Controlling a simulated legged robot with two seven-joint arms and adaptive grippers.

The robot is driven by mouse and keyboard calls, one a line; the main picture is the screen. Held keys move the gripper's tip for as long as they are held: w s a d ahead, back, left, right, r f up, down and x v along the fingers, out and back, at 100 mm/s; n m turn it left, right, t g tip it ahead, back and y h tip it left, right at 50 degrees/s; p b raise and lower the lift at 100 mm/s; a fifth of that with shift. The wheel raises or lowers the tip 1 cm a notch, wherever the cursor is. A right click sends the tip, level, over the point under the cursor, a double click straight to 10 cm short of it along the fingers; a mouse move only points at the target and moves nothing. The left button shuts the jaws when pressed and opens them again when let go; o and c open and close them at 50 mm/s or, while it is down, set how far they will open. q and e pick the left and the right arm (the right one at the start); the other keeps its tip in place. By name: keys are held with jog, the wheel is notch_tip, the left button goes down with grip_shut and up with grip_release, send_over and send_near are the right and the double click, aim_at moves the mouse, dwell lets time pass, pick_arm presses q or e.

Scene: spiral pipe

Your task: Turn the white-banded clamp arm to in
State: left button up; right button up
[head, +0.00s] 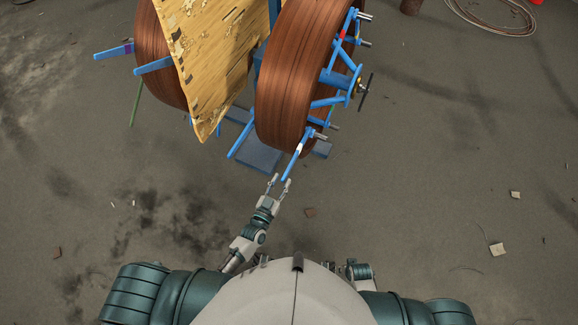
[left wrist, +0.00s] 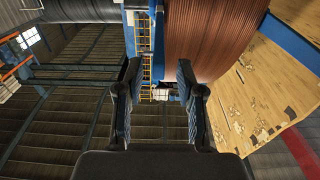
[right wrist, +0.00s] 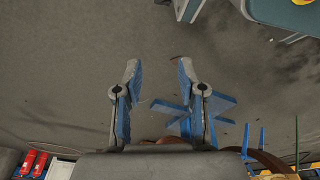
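The clamp arm with the white band (head: 299,149) is a blue bar at the lower edge of the copper-brown coil (head: 290,85) in the head view. It slants down and left, and its lower end is close to my left gripper. My left gripper (head: 280,181) is open, its fingertips at that end; whether they touch it is unclear. In the left wrist view my left gripper (left wrist: 159,72) has its fingers spread, with nothing clearly held. My right gripper (right wrist: 157,68) is open and empty in the right wrist view, over bare floor.
Other blue clamp arms surround a hub with a dark handle (head: 364,92) on the coil's right side. A worn yellow panel (head: 208,65) stands left of the coil. A blue base block (head: 258,156) lies below. The floor on the right is mostly clear, with small scraps (head: 497,249).

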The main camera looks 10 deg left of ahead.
aim_at(290, 166)
pick_arm(q)
jog(key=x, duration=0.6)
jog(key=shift+w+d+f+b, duration=0.1)
jog(key=shift+w+d+b, duration=0.1)
jog(key=shift+b, duration=0.1)
jog(key=shift+w, duration=0.4)
pick_arm(e)
jog(key=shift+w+r, duration=0.25)
jog(key=shift+r, duration=0.25)
jog(key=shift+w+r, duration=0.25)
jog(key=shift+r, duration=0.25)
pick_arm(q)
grip_shut()
